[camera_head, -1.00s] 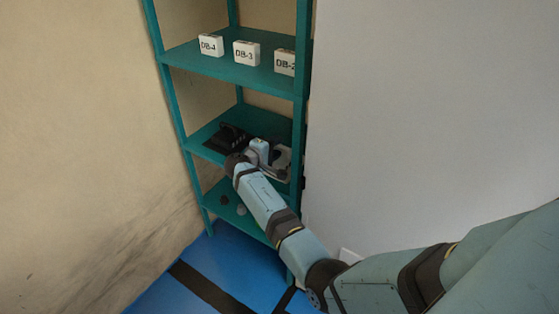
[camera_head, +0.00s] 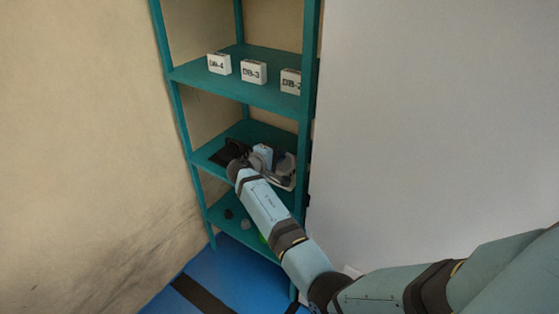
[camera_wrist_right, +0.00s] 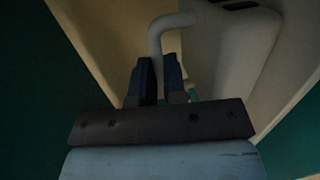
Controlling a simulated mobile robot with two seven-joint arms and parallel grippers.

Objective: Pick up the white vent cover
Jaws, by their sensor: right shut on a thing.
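My right gripper (camera_wrist_right: 160,78) is shut on the curved white handle of a white cover (camera_wrist_right: 228,48). In the right wrist view, the handle passes between the two dark fingers and the pale body stands to the right. In the head view, my right gripper (camera_head: 264,153) is at the middle shelf, and a pale edge of the white cover (camera_head: 286,182) shows beside it. My wrist hides much of the cover, so I cannot tell whether it touches the shelf. My left gripper is not in view.
The teal rack (camera_head: 190,74) has boxes labelled DB-4 (camera_head: 218,64), DB-3 (camera_head: 253,72) and DB-2 (camera_head: 290,82) on an upper shelf. A dark object (camera_head: 230,153) lies left of my gripper. Small items (camera_head: 228,214) sit on the lower shelf. A white panel (camera_head: 420,130) stands close on the right.

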